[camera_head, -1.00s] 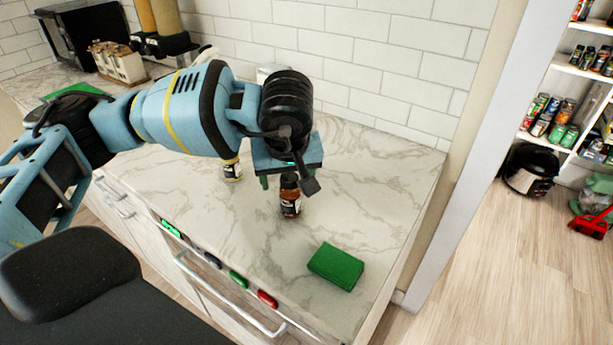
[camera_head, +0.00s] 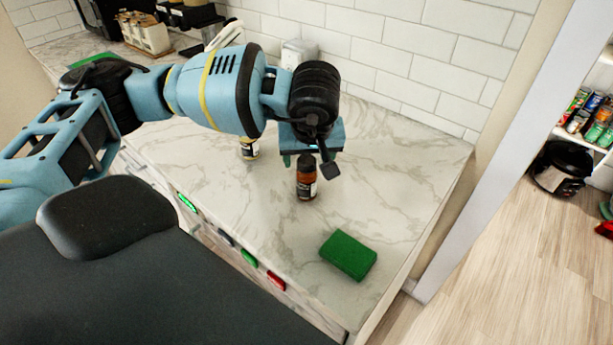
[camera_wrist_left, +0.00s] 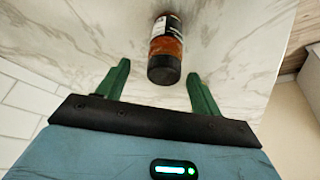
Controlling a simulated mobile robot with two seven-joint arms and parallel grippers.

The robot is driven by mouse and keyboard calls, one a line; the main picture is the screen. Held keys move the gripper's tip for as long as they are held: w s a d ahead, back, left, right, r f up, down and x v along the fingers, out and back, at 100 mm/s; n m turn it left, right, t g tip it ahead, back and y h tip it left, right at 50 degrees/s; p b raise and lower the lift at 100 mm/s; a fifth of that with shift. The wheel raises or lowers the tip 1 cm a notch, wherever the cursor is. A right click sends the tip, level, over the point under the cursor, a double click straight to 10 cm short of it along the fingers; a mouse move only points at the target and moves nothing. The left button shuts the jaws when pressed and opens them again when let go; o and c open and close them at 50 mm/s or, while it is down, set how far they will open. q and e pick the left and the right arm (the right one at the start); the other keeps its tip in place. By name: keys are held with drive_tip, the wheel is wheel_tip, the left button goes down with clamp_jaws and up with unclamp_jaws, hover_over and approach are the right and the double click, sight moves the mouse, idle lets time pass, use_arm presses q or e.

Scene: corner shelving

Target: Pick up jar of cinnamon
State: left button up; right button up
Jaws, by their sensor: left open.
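A small jar (camera_head: 306,177) with a dark cap and red-brown contents stands upright on the marble counter; it is likely the cinnamon, but its label is not readable. The wrist view shows the jar (camera_wrist_left: 167,42) cap-first, in line with the gap between my green fingers. My left gripper (camera_head: 307,160) is above and close to the jar, pointing down, with its fingers partly hidden in the head view. In the wrist view my left gripper (camera_wrist_left: 158,72) is open, and nothing is clamped. My right gripper is not in view.
A green sponge (camera_head: 348,255) lies at the counter's front right. A white tiled wall (camera_head: 400,60) closes the back. The counter right of the jar is clear.

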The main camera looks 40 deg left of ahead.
use_arm(q)
drive_tip(key=x, duration=0.4)
drive_tip(key=shift+s+f, duration=0.2)
drive_tip(key=shift+s, duration=0.15)
drive_tip(key=c, duration=1.1)
drive_tip(key=shift+c, duration=0.2)
drive_tip(key=shift+r, duration=0.15)
